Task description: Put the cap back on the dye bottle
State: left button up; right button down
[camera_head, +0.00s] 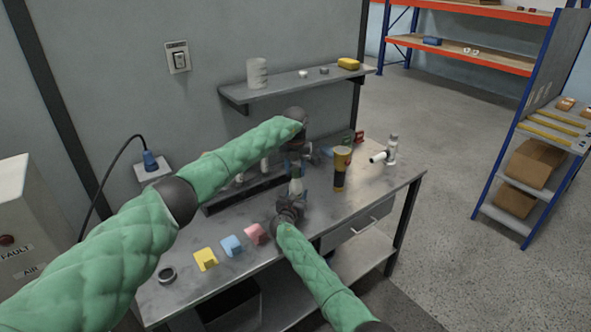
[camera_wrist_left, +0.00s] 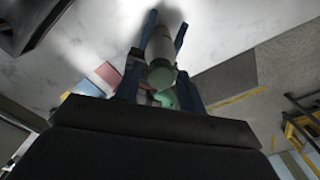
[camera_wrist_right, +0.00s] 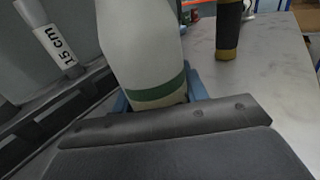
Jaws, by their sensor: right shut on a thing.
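The pale dye bottle (camera_wrist_right: 145,45), with a green band and a tan base, stands in my right gripper (camera_wrist_right: 158,95), shut on its lower part. In the head view the bottle (camera_head: 296,186) is above the bench, between my two grippers. My left gripper (camera_head: 296,163) points down just above it. In the left wrist view the blue fingers (camera_wrist_left: 164,45) lie either side of a grey cylindrical piece (camera_wrist_left: 160,50); I cannot tell whether they grip it or whether it is the cap or bottle top. The bottle mouth is hidden.
Yellow (camera_head: 206,259), blue (camera_head: 232,245) and pink (camera_head: 255,233) blocks and a dark ring (camera_head: 167,274) lie along the front of the bench. A yellow-and-black cylinder (camera_head: 341,168) and a white fitting (camera_head: 388,152) stand to the right. A wall shelf (camera_head: 300,83) is behind.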

pick_arm(q)
jog(key=shift+o, duration=0.7)
notch_tip(320, 180, up, 12)
jog(key=shift+w, duration=0.1)
pick_arm(e)
jog(key=c, duration=0.7)
grip_release()
jog(key=b+v, duration=0.2)
jog(key=v, duration=0.4)
jog(key=shift+s+a+f, duration=0.1)
jog(key=shift+s+f, duration=0.05)
jog(key=shift+s, duration=0.1)
pick_arm(q)
jog(key=shift+f, duration=1.2)
pick_arm(e)
jog(key=shift+s+a, duration=0.15)
jog(key=shift+s, duration=0.45)
